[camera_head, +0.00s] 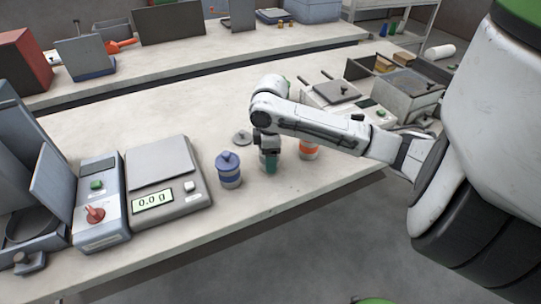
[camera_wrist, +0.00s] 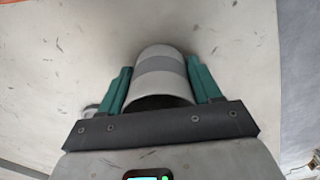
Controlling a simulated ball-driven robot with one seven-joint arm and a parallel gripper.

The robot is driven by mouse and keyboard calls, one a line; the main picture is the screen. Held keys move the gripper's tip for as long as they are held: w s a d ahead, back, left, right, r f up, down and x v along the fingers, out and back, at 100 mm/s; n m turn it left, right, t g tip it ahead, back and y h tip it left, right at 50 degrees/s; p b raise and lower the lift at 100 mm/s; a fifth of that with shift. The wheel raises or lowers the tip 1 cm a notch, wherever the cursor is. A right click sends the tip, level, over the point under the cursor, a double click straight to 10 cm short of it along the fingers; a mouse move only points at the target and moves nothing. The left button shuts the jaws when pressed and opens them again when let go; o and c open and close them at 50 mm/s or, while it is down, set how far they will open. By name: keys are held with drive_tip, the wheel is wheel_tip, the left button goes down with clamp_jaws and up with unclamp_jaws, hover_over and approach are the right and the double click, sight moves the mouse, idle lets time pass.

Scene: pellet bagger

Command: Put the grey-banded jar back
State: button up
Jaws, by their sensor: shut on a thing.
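The grey-banded jar (camera_wrist: 160,66) is pale with a grey band, and its open rim faces the wrist camera. My gripper (camera_wrist: 160,90) is shut on it, with one green finger on each side. In the head view my gripper (camera_head: 269,160) is low over the front part of the bench, between a blue-banded jar (camera_head: 228,171) and an orange-banded jar (camera_head: 308,151). There it hides most of the grey-banded jar. I cannot tell whether the jar touches the bench. A grey knobbed lid (camera_head: 241,138) lies on the bench behind and left of my gripper.
A scale (camera_head: 166,178) reading 0.0 stands left of the blue-banded jar, beside a control box (camera_head: 100,205) with a red knob. Machines (camera_head: 395,95) stand at the right. The bench's front edge is close to the jars. The bench behind the lid is clear.

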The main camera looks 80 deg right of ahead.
drive_tip(key=shift+f, duration=0.2)
drive_tip(key=o, duration=1.4)
drive_tip(key=shift+r, duration=0.1)
wheel_tip(320, 180, up, 12)
drive_tip(key=shift+r, duration=0.1)
